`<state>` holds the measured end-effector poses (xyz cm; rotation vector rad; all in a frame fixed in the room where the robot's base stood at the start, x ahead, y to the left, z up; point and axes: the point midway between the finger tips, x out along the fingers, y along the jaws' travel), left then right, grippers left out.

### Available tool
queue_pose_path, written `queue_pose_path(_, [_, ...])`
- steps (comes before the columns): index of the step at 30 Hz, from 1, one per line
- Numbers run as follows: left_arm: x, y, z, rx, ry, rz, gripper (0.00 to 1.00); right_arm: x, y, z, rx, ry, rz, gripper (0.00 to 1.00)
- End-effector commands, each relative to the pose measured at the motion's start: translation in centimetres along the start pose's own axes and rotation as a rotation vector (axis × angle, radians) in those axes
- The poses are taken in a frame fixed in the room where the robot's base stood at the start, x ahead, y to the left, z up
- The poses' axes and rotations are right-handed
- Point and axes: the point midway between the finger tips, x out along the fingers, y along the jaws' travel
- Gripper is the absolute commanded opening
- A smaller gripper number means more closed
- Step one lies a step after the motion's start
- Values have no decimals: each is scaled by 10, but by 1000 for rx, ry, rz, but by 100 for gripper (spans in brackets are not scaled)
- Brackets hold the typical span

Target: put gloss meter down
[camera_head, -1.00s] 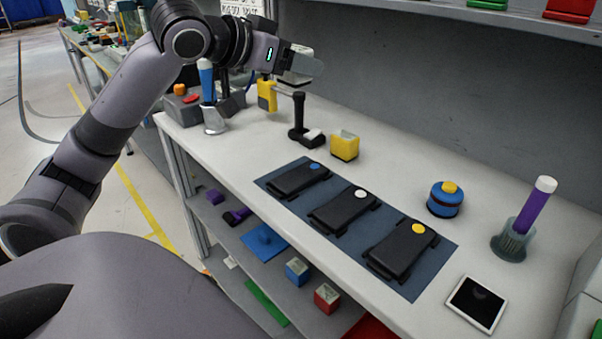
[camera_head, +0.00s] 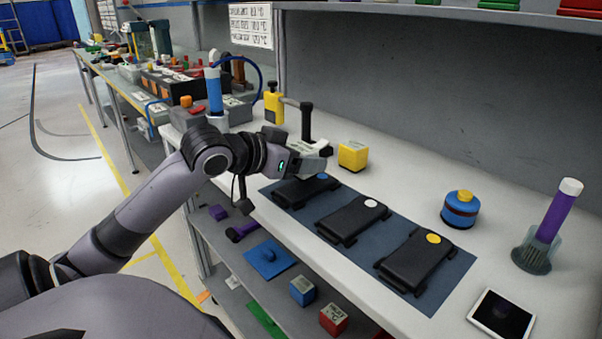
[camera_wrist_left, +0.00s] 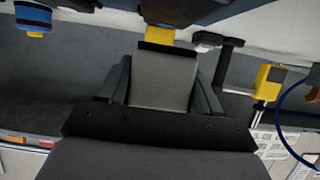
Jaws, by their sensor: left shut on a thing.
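My left gripper (camera_head: 306,162) is low over the bench, at the far left end of the blue mat (camera_head: 352,250), beside the black unit with the blue dot (camera_head: 300,191). In the left wrist view its two black fingers (camera_wrist_left: 163,88) are shut on a grey, boxy thing (camera_wrist_left: 163,78) with a black edge, which appears to be the gloss meter. In the head view the gripper mostly hides it, and I cannot tell whether it touches the surface below. My right gripper is not in view.
Black units with a white dot (camera_head: 352,219) and a yellow dot (camera_head: 413,260) lie on the mat. A yellow block (camera_head: 352,156) and a black stand (camera_head: 306,122) are close behind the gripper. A blue drum (camera_head: 459,212), brush cup (camera_head: 532,255) and tablet (camera_head: 501,315) stand right.

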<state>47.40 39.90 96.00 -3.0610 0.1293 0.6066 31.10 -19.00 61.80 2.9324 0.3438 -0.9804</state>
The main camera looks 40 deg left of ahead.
Motion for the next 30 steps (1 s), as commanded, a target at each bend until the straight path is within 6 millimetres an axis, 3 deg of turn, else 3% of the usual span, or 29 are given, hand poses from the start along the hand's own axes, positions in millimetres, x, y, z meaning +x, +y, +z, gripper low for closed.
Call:
queue_pose_path(4, [10,0,23,-3,-1,1,23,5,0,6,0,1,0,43])
queue_pose_path(15, [11,0,26,-1,0,1,23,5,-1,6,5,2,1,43])
queue_pose_path(16, [11,0,26,-1,-1,1,74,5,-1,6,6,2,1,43])
queue_pose_path(18, [11,0,26,-1,-1,1,89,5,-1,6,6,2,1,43])
queue_pose_path(30, [6,0,24,-1,0,1,89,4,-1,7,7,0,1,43])
